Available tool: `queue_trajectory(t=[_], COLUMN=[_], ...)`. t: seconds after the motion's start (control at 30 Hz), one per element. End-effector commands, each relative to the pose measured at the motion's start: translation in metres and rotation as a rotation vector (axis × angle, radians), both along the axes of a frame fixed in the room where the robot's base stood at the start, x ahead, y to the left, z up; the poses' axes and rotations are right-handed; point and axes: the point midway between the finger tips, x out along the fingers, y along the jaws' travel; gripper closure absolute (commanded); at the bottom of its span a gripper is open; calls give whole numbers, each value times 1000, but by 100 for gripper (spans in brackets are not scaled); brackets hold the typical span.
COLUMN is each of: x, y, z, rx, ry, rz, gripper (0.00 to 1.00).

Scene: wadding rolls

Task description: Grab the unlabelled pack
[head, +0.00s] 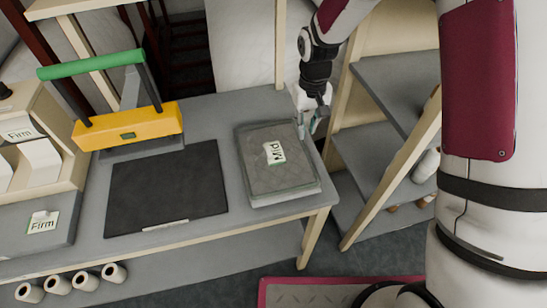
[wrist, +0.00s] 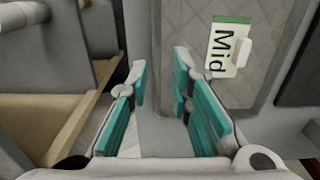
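A grey quilted pack (head: 275,174) lies flat at the right end of the table. It bears a white and green tag reading "Mid" (head: 274,153), and the tag also shows in the wrist view (wrist: 228,48). My gripper (head: 314,122) is at this pack's far right edge. In the wrist view my gripper (wrist: 161,72) is open, its teal-padded fingers apart near the pack's edge; I cannot tell whether they touch it. Another tag, "Firm" (head: 42,223), lies on a grey surface at the left. I cannot make out a clearly unlabelled pack.
A flat dark mat (head: 165,190) lies mid-table below a yellow press-like tool (head: 128,128) with a green handle. A wooden box marked "Firm" (head: 20,132) stands left. Several white rolls (head: 84,281) sit below the table. A wooden shelf unit (head: 385,160) stands close right.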

Motion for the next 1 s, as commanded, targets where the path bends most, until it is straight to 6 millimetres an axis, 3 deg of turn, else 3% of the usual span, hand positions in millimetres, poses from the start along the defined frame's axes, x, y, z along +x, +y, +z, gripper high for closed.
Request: queue_trajectory(t=[0.7,1.0], x=[0,1], y=[-3,-3], z=[-72,-76], rx=[0,0], ry=[0,-1], rz=[1,1], gripper=[80,80])
